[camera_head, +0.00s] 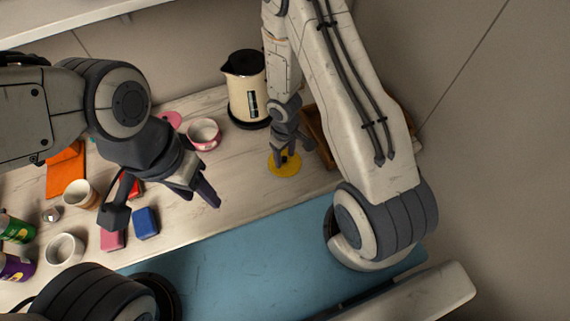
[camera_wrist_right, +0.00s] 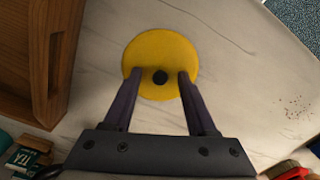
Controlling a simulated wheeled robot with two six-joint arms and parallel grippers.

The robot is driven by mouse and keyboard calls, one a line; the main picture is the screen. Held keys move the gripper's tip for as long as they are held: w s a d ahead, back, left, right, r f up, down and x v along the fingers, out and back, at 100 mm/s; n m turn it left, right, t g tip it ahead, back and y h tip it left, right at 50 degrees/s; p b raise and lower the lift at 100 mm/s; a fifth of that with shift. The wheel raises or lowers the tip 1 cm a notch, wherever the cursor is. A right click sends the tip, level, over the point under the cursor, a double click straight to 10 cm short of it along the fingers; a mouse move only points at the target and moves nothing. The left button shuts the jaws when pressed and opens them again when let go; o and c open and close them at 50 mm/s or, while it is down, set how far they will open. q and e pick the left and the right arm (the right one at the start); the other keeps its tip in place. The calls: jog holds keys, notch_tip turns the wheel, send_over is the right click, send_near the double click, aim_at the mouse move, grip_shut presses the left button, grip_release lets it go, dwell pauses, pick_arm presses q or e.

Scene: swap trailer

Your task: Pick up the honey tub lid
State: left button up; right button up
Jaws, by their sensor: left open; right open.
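The honey tub lid is a flat yellow disc (camera_head: 284,169) with a small dark knob, lying on the counter in the head view. It also shows in the right wrist view as a yellow round lid (camera_wrist_right: 160,52). My right gripper (camera_head: 287,157) is over the lid. In the wrist view its two open fingers (camera_wrist_right: 158,78) stand on either side of the knob, apart from it. Whether the fingertips touch the lid I cannot tell. My left gripper (camera_head: 203,200) is open and empty above the counter, left of the lid. No honey tub is identifiable.
A cream kettle (camera_head: 243,88) stands behind the lid. A wooden box (camera_wrist_right: 60,60) is close beside it, partly hidden by my right arm in the head view.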

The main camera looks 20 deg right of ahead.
grip_shut()
jog(key=shift+r, duration=0.1)
